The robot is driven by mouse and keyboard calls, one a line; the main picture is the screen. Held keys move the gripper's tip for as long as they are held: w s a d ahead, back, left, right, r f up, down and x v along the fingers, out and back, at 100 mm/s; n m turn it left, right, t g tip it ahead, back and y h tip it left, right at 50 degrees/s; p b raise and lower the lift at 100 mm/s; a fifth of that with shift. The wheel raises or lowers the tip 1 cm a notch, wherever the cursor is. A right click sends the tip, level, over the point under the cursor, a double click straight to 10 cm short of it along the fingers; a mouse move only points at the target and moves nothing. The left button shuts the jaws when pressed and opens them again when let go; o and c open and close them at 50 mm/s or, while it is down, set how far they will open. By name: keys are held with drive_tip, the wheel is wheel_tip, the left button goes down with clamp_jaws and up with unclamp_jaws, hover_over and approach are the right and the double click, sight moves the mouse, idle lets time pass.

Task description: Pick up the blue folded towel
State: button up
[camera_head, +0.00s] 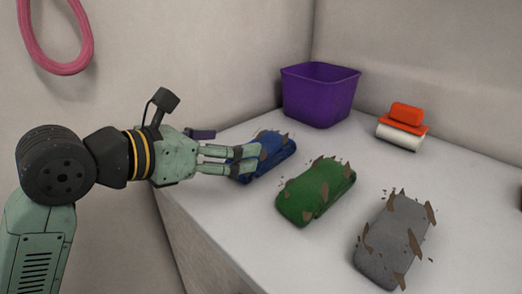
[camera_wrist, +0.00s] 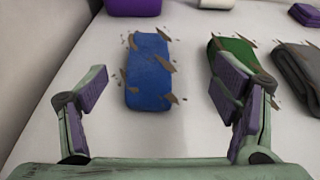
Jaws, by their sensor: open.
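The blue folded towel (camera_head: 272,150) lies on the white counter, with brown flakes stuck on it. In the wrist view the blue towel (camera_wrist: 149,75) lies flat ahead of the fingers, between their lines and a little left of the middle. My gripper (camera_head: 250,160) is open and empty. In the head view its fingers overlap the near left end of the towel and hide part of it. In the wrist view the fingers of my gripper (camera_wrist: 160,100) stand apart on either side, and no contact with the towel shows.
A green folded towel (camera_head: 316,190) lies close to the right of the blue one, near my right finger in the wrist view. A grey folded towel (camera_head: 393,240) lies farther right. A purple bin (camera_head: 318,97) and an orange-and-white roller (camera_head: 402,127) stand behind. A pink loop (camera_head: 58,50) hangs at upper left.

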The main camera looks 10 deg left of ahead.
sight(261, 152)
drive_tip(key=shift+w+a+f+y, duration=0.25)
drive_tip(key=shift+w+a+f, duration=0.05)
drive_tip(key=shift+f, duration=0.25)
drive_tip(key=shift+w+a+f+y, duration=0.25)
drive_tip(key=shift+f, duration=0.25)
drive_tip(key=p+x, duration=0.1)
drive_tip(key=x, duration=0.2)
drive_tip(key=shift+w+d+f, duration=0.15)
drive_tip(key=shift+w+d, duration=0.05)
drive_tip(key=shift+f+p+x, duration=0.1)
drive_tip(key=shift+p+x, duration=0.4)
drive_tip(key=shift+x, duration=1)
drive_tip(key=shift+f+p+x, duration=0.15)
drive_tip(key=shift+p+x, duration=0.35)
drive_tip(key=shift+x, duration=1)
drive_tip(key=shift+s, duration=0.1)
drive_tip(key=shift+c, duration=0.4)
drive_tip(key=c, duration=1.2)
drive_tip(key=shift+o, duration=0.2)
drive_tip(key=shift+r, duration=0.1)
